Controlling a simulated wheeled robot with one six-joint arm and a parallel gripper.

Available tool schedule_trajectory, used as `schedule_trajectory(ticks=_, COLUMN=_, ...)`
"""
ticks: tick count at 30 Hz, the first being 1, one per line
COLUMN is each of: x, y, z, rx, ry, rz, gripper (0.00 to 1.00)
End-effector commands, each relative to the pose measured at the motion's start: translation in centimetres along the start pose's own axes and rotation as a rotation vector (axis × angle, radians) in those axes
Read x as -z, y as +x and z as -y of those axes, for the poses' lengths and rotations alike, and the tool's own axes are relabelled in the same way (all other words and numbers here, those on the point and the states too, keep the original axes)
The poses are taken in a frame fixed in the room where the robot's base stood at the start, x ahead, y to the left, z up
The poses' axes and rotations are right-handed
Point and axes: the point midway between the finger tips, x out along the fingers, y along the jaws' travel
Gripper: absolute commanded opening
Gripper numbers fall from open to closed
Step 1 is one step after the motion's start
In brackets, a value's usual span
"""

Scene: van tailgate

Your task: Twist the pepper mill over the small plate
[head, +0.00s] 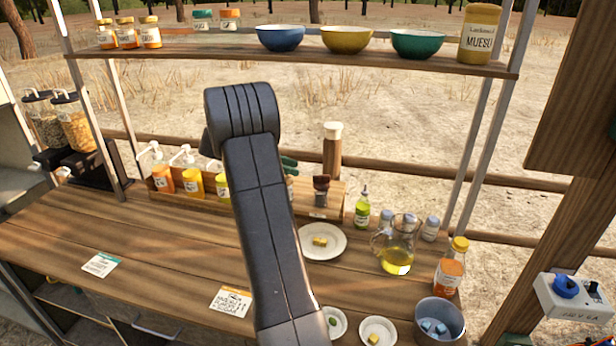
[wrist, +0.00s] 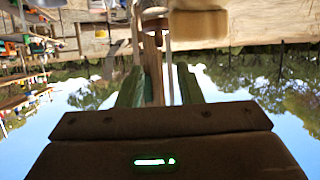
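A tall wooden cylinder with a cream top (head: 332,152), possibly the pepper mill, stands at the back of the counter. A shorter dark brown-topped container (head: 320,190) stands in the rack in front of it. My gripper is mostly hidden behind my arm in the head view; a green finger shows beside the rack. In the wrist view my gripper (wrist: 160,78) has its green fingers apart, with a brown wooden piece visible in the gap; its identity is unclear. A white plate (head: 318,254) holds a yellow piece. Two smaller plates (head: 378,321) (head: 333,335) lie nearer the front.
A wooden rack (head: 318,213) holds pump bottles and jars. Right of the plate stand a green-yellow bottle (head: 362,208), a glass jug (head: 396,262), an orange-labelled bottle (head: 450,270) and a metal bucket (head: 438,318). A shelf (head: 290,52) with bowls and jars spans above. The left counter is mostly clear.

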Motion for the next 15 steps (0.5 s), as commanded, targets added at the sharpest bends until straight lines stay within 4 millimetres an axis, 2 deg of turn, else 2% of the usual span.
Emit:
schedule_trajectory(ticks=3, x=-0.1, y=-2.0, z=0.0, rx=0.002, ry=0.000, rz=0.001, gripper=0.33)
schedule_trajectory(ticks=6, x=-0.1, y=-3.0, z=0.0, rx=0.001, ry=0.000, rz=0.001, gripper=0.33)
schedule_trajectory(ticks=15, x=0.0, y=-3.6, z=0.0, rx=-0.002, ry=-0.001, rz=0.000, gripper=0.33)
